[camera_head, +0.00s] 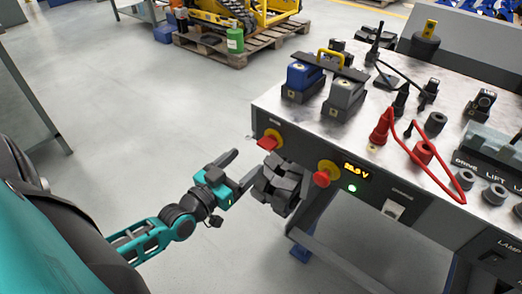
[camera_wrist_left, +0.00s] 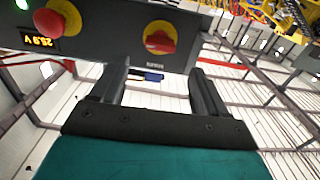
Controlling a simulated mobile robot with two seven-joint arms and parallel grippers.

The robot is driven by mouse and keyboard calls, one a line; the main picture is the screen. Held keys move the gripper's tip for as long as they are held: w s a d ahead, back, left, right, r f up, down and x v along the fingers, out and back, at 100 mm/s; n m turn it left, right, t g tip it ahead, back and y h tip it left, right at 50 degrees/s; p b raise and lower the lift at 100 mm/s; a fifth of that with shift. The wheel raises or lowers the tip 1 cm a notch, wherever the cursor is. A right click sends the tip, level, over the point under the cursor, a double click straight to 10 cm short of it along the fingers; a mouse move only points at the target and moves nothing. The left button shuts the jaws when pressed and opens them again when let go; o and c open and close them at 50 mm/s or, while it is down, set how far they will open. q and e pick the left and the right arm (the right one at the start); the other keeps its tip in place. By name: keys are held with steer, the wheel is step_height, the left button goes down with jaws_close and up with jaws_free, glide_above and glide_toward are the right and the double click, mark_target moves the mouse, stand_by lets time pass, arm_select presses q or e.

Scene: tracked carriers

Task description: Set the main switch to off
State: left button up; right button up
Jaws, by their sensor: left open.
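The main switch (camera_head: 269,142) is a red handle on a yellow round plate at the left end of the bench's front panel. It also shows in the left wrist view (camera_wrist_left: 160,40), where its handle lies roughly level across the plate. My left gripper (camera_head: 244,164) is open and empty, just below and left of the switch, apart from it. In the left wrist view, its two fingers (camera_wrist_left: 158,78) stand wide apart and the switch appears above the gap. The voltage display (camera_head: 356,171) and a green lamp (camera_head: 351,188) are lit. My right gripper is not in view.
A red mushroom button (camera_head: 322,179) on yellow sits right of the switch. A dark blocky shape (camera_head: 280,185) hangs by the left gripper; I cannot tell what it is. Blue and grey battery packs, black tools and a red cable (camera_head: 444,184) cover the bench top.

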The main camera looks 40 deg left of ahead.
mark_target(263, 147)
arm_select(q)
steer(key=w, duration=0.5)
steer(key=w+b, duration=0.1)
steer(key=w, duration=0.1)
steer(key=shift+w+d, duration=0.15)
steer(key=shift+d, duration=0.2)
steer(key=c, duration=1.1)
steer(key=shift+o, duration=0.2)
